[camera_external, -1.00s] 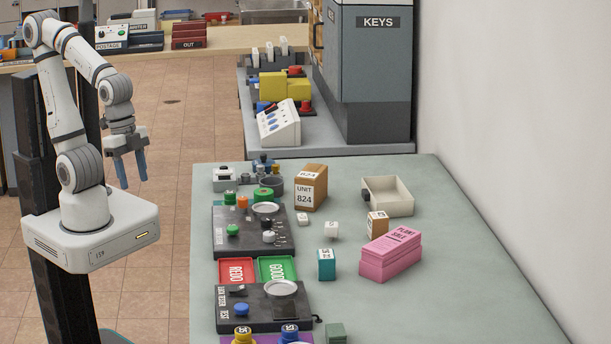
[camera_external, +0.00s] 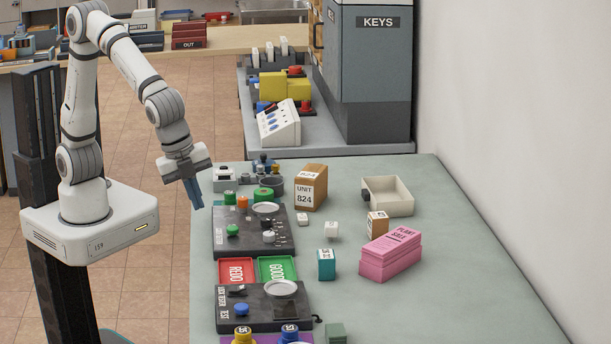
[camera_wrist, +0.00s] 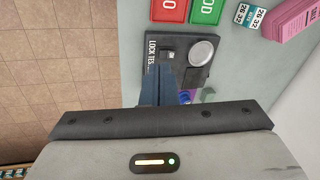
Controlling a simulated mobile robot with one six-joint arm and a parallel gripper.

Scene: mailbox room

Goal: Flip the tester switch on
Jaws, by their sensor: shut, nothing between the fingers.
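The lock tester is a dark panel (camera_external: 262,318) near the front of the bench in the external view, with a round pale dish, a blue knob (camera_external: 241,310) and a small dark switch (camera_external: 237,291). I cannot tell the switch's position. In the wrist view the tester panel (camera_wrist: 196,76) lies past my fingers, and the switch (camera_wrist: 168,56) shows just beyond the fingertips. My gripper (camera_external: 197,205) is shut and empty, pointing down at the bench's left edge in the external view, raised above it. The shut blue fingers also show in the wrist view (camera_wrist: 158,72) and hide part of the panel.
Red REDO (camera_external: 237,271) and green GOOD (camera_external: 277,269) trays lie behind the tester. Another dark panel (camera_external: 225,245) with green knobs is farther back. Yellow and blue round items (camera_external: 243,336) stand at the front. The bench's right side (camera_external: 440,290) is clear.

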